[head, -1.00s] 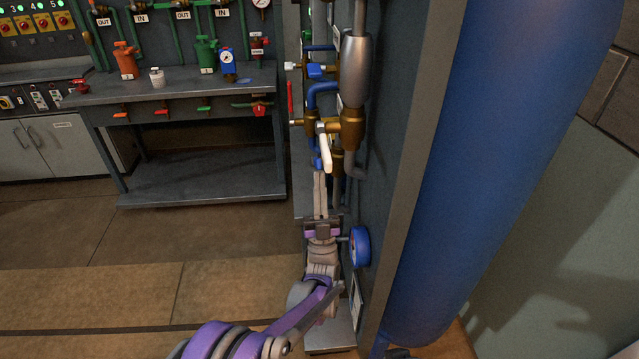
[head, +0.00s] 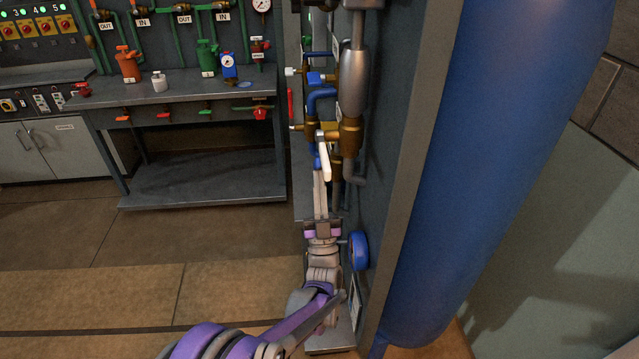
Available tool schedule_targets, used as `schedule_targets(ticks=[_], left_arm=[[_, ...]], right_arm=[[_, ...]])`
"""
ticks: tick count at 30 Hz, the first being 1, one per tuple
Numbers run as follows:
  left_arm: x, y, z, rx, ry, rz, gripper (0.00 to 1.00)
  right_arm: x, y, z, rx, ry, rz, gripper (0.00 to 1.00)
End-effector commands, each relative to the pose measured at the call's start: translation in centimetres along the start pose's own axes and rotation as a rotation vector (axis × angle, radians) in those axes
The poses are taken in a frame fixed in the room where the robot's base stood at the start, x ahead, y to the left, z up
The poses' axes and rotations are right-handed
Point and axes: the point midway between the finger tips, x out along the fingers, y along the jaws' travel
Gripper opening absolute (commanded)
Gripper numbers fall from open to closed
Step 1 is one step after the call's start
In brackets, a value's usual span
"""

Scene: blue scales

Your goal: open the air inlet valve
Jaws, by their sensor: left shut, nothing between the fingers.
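A brass valve with a cream lever (head: 324,158) sits on the pipework of the grey panel at centre. The lever hangs down, slightly tilted. Brass valve bodies and blue pipe (head: 321,94) surround it. No readable label shows which valve is the air inlet. My left gripper (head: 319,176) points upward, fingers shut and empty. Its tips are beside the lower end of the lever in the picture; I cannot tell if they touch it. My right gripper is not in view.
A blue-rimmed gauge (head: 359,251) sits on the panel right of my left wrist. A large blue tank (head: 490,150) stands behind the panel's edge (head: 405,170). A workbench (head: 190,95) stands at back left. The floor between is clear.

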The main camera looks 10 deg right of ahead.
Motion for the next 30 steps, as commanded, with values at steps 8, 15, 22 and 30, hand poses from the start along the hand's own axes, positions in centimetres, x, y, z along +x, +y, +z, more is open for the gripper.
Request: schedule_targets(ticks=[8, 15, 22, 30], left_arm=[[2.6, 0.0, -1.3, -0.002, -0.237, 0.001, 0.00], [4.5, 0.0, -1.3, -0.002, -0.462, 0.000, 0.00], [5.8, 0.0, -0.7, -0.001, -0.599, 0.000, 0.00], [6.9, 0.0, -0.2, 0.001, -0.596, 0.000, 0.00]], right_arm=[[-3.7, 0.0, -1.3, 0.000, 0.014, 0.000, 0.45], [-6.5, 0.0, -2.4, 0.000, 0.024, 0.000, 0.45], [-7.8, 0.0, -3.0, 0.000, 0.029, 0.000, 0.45], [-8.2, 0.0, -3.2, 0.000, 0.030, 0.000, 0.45]])
